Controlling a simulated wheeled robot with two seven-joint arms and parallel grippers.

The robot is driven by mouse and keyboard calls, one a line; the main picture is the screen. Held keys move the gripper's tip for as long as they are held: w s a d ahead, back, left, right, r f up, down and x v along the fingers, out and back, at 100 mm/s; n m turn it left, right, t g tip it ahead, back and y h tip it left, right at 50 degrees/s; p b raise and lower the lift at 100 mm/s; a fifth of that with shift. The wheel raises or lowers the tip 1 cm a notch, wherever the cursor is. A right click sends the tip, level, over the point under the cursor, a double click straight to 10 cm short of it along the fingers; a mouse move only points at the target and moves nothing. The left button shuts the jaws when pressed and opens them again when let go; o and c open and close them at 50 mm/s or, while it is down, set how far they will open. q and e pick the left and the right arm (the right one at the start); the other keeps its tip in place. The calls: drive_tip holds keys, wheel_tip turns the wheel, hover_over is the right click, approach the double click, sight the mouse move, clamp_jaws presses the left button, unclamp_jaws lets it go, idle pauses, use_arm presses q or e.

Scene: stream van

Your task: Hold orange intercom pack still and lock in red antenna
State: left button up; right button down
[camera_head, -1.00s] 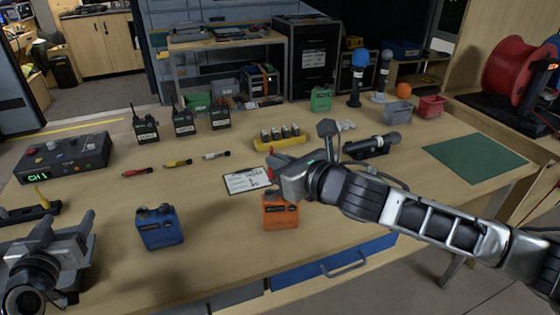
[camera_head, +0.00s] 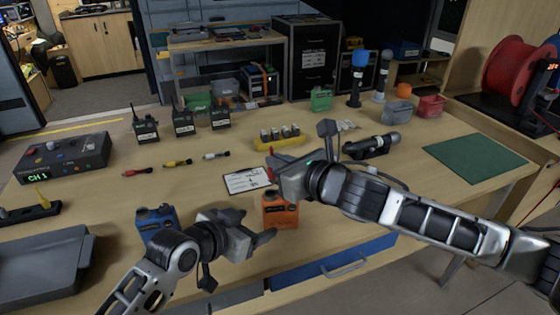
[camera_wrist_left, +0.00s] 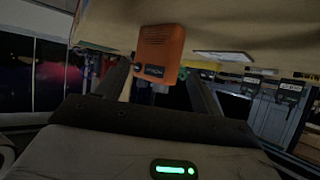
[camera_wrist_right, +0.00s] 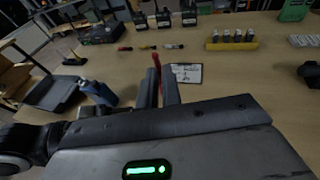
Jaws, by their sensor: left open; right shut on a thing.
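The orange intercom pack (camera_head: 280,213) stands near the front edge of the table. It also shows ahead of and between the fingers in the left wrist view (camera_wrist_left: 160,50). My left gripper (camera_head: 260,230) is open and empty, just left of and in front of the pack. My right gripper (camera_head: 274,168) is above the pack, shut on the red antenna (camera_wrist_right: 156,62), which stands roughly upright between its fingers.
A blue pack (camera_head: 156,222) stands left of the orange one, partly behind my left arm. A clipboard (camera_head: 246,181) lies behind the packs. Red, yellow and white connectors, black radios (camera_head: 183,121) and a yellow battery holder (camera_head: 279,141) stand farther back. A green mat (camera_head: 474,158) lies at right.

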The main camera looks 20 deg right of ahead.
sight(273, 217)
use_arm(q)
drive_tip(key=x, duration=1)
drive_tip(key=shift+s, duration=0.1)
drive_tip(key=c, duration=1.4)
